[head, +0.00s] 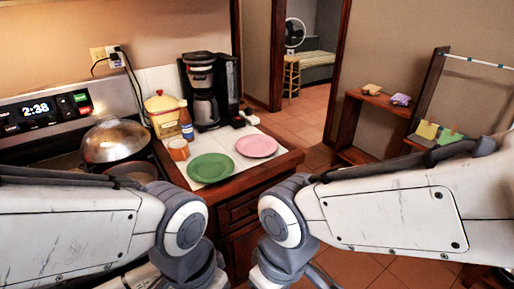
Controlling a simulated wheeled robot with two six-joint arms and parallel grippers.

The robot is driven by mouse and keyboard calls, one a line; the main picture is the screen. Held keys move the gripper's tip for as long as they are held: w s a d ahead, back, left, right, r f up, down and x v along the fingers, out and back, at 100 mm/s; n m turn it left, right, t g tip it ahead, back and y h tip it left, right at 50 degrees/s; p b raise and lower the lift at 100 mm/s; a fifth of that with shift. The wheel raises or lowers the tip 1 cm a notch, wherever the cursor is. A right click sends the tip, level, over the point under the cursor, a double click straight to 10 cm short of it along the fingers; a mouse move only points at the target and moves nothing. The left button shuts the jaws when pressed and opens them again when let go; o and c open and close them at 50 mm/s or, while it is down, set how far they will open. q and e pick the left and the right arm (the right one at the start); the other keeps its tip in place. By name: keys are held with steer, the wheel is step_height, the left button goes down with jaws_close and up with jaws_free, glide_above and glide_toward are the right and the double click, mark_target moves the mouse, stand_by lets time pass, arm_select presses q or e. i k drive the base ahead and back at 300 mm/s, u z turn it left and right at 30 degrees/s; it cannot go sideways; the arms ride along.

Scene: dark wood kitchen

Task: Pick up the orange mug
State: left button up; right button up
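The orange mug (178,149) stands on the white counter top in the head view, left of the middle. It is in front of the brown bottle and just behind and left of the green plate (211,168). It looks upright and nothing of mine touches it. My two arms come in from the left and right, with their joints low in the middle of the picture, nearer than the counter. Both grippers are outside the picture, so their state is hidden.
Behind the mug are a bottle (186,122), a yellow pot (162,114) and a black coffee maker (207,92). A pink plate (256,146) lies to the right. A domed pan (115,141) sits on the stove at left. Tiled floor is open right of the counter.

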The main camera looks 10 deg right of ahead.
mark_target(180, 152)
steer(key=z, duration=1)
steer(key=i, duration=0.8)
steer(key=u, duration=1.9)
